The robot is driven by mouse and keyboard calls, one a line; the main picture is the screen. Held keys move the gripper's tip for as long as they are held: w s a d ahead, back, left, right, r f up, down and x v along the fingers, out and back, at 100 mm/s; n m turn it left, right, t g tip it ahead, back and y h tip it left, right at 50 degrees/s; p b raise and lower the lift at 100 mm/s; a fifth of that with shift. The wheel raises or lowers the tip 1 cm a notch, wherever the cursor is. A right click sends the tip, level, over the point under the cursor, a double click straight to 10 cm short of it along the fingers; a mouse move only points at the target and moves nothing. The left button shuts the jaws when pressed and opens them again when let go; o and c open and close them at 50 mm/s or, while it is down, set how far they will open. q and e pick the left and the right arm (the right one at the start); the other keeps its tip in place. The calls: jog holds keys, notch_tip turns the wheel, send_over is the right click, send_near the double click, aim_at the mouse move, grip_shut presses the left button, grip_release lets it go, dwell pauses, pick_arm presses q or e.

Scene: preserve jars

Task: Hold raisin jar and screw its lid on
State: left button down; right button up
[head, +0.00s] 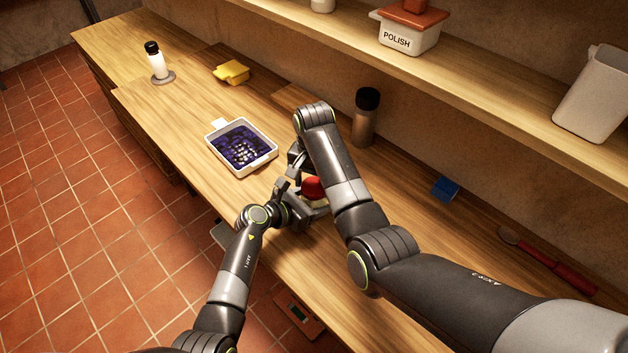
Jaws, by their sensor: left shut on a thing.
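A red lid (313,188) shows between my two grippers, over the wooden counter. A small pale patch of what looks like the raisin jar (317,203) shows just below it; the rest of the jar is hidden by my grippers. My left gripper (312,210) is low beside the jar and shut on it. My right gripper (296,168) is close by on the far side, near the lid. Its fingertips are mostly hidden behind my arm, so I cannot tell if they touch the lid. Whether the lid sits level on the jar is too small to tell.
A white tray with dark purple contents (211,141) lies left of my grippers. A dark-capped jar (363,128) stands behind my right arm.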

jog(key=c, duration=0.7)
jog(key=shift+m, duration=0.9)
jog(key=o, duration=1.2)
notch_tip(320, 180, up, 8)
jog(key=shift+f, duration=0.2)
pick_arm(q)
jog(key=shift+c, duration=1.2)
grip_release()
